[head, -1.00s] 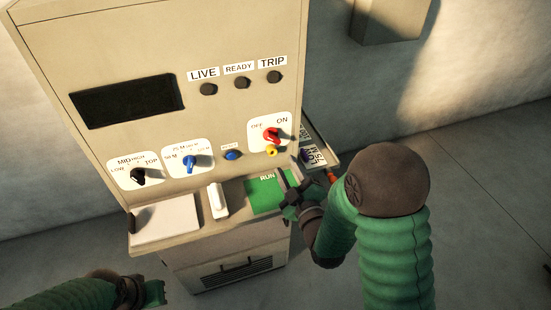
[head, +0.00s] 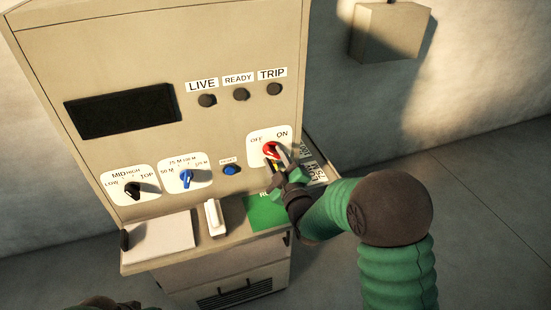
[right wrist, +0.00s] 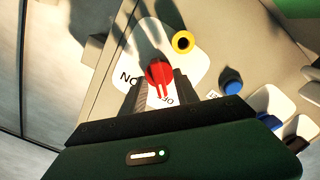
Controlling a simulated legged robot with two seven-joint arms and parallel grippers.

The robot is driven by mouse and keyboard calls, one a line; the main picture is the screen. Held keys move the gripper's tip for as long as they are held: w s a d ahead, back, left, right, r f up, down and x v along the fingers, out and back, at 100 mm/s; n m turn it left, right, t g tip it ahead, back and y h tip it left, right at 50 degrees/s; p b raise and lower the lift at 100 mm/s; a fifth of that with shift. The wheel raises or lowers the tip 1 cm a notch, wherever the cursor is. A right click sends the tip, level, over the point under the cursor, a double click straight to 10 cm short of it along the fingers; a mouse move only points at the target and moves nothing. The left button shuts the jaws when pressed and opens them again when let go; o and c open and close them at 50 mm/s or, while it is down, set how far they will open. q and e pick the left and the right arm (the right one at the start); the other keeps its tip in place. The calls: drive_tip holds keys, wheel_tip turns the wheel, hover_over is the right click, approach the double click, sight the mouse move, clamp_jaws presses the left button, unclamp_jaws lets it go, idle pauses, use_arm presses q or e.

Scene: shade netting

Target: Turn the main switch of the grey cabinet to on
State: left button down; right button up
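The grey cabinet (head: 200,50) stands in front of me. Its main switch is a red knob (head: 271,147) on a white plate marked OFF and ON. In the right wrist view the red knob (right wrist: 158,73) has its handle toward the OFF lettering. My right gripper (head: 278,158) is at the knob. In the right wrist view its fingers (right wrist: 162,90) are apart, one on each side of the handle; firm contact cannot be seen. My left arm's end (head: 100,303) shows only as a dark sliver at the bottom edge, fingers hidden.
A yellow ring (right wrist: 182,42) sits beside the red knob. A blue button (head: 231,169), a blue selector (head: 186,177) and a black selector (head: 134,188) are to the left. Below, a shelf holds a white pad (head: 160,235), a white handle (head: 215,217) and a green RUN card (head: 262,213).

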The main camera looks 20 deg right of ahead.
drive_tip(key=shift+f, duration=0.1)
clamp_jaws()
drive_tip(key=m+b, duration=0.2)
drive_tip(key=shift+f+m+b, duration=0.25)
drive_tip(key=shift+m+b, duration=0.15)
drive_tip(key=m+b, duration=0.2)
drive_tip(key=m, duration=0.1)
drive_tip(key=shift+m+b, duration=0.35)
drive_tip(key=shift+m, duration=0.05)
drive_tip(key=m+b, duration=0.5)
drive_tip(key=m, duration=0.6)
drive_tip(key=shift+m, duration=0.3)
